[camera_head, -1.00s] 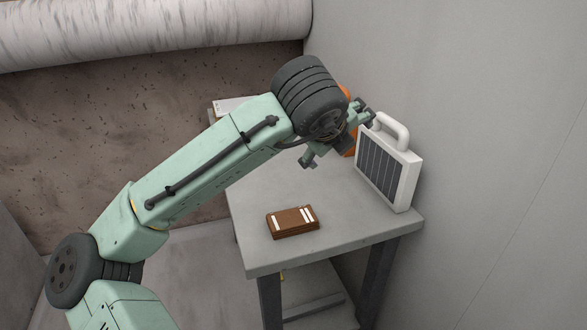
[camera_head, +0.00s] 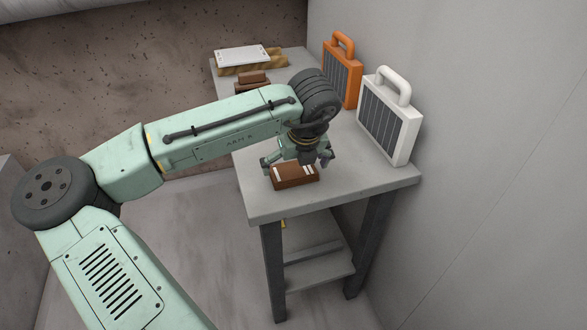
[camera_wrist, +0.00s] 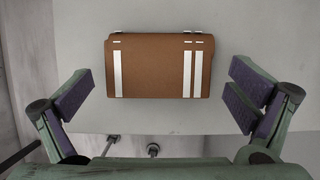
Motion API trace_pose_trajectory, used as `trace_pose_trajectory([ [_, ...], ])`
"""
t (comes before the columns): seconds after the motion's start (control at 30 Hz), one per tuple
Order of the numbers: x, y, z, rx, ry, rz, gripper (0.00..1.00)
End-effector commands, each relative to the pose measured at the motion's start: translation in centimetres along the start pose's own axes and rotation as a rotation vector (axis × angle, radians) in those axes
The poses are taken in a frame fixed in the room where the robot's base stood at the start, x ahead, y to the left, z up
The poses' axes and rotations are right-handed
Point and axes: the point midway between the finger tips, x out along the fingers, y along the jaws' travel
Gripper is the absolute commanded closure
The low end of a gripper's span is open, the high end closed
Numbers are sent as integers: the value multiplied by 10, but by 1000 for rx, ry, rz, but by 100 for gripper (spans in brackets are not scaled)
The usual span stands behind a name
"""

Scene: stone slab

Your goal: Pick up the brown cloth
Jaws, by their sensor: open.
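The brown cloth (camera_head: 294,177) lies folded flat near the front edge of the grey table. It has white stripes, and in the wrist view the cloth (camera_wrist: 150,68) shows whole, a little ahead of the fingers. My gripper (camera_head: 297,164) points down just above the cloth, with its fingers apart. In the wrist view my open gripper (camera_wrist: 158,108) has one finger toward each side of the cloth, with nothing between the pads. Contact with the cloth does not show.
The grey table (camera_head: 345,182) stands against the right wall. A white panel with a handle (camera_head: 405,132) and an orange one (camera_head: 350,80) stand along that wall. Behind my arm are a brown stack (camera_head: 252,80) and a white sheet on a yellowish block (camera_head: 242,56).

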Motion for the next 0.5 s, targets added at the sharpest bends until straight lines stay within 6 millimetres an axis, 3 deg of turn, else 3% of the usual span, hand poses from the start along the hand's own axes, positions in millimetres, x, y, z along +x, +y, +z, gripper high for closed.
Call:
trace_pose_trajectory([
  [0.17, 17, -1, 0, 0, 0, -1, 0],
  [0.4, 19, -1, 0, -1, -1, -2, 0],
  [0.5, 18, -1, 0, -1, -1, -2, 7],
])
